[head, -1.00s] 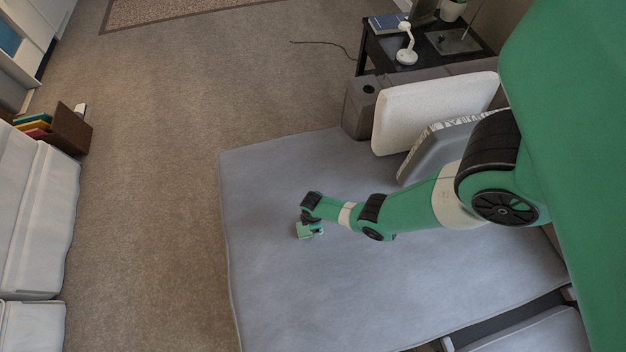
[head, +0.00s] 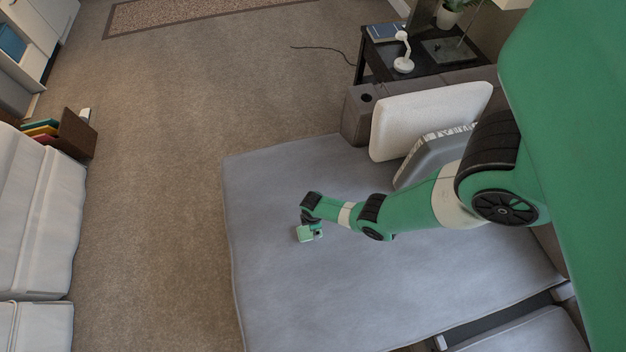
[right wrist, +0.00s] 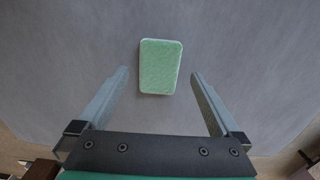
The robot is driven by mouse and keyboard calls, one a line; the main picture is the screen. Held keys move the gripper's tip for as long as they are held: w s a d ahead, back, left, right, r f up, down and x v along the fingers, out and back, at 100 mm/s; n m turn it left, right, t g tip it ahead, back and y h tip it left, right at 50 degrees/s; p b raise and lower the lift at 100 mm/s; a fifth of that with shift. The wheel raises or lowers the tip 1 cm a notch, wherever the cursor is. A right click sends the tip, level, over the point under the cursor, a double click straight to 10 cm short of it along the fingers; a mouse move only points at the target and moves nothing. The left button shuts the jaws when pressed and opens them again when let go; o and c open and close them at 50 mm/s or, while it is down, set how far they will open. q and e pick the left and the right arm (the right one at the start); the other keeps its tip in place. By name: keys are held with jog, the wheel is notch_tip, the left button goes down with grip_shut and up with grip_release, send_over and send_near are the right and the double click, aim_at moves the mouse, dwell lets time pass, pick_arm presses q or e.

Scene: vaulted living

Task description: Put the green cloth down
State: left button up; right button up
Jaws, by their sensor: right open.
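The green cloth (right wrist: 161,67) is a small, pale green rounded rectangle. In the right wrist view it lies on the grey seat surface, ahead of and between the fingers, with a gap on both sides. My right gripper (right wrist: 160,75) is open and not touching it. In the head view the cloth (head: 305,234) shows as a pale green patch right by the end of my right arm, near the left part of the grey sofa seat (head: 300,290). The gripper's fingers are too small to make out there. My left gripper is not in view.
A white cushion (head: 425,118) and a grey cushion (head: 425,160) stand at the sofa's back end. A dark side table (head: 375,65) with a white lamp (head: 403,58) is beyond. The seat around the cloth is clear. Open carpet (head: 160,200) lies to the left.

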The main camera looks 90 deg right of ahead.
pick_arm(q)
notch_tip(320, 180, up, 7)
jog(key=p, duration=0.5)
pick_arm(e)
notch_tip(320, 180, up, 7)
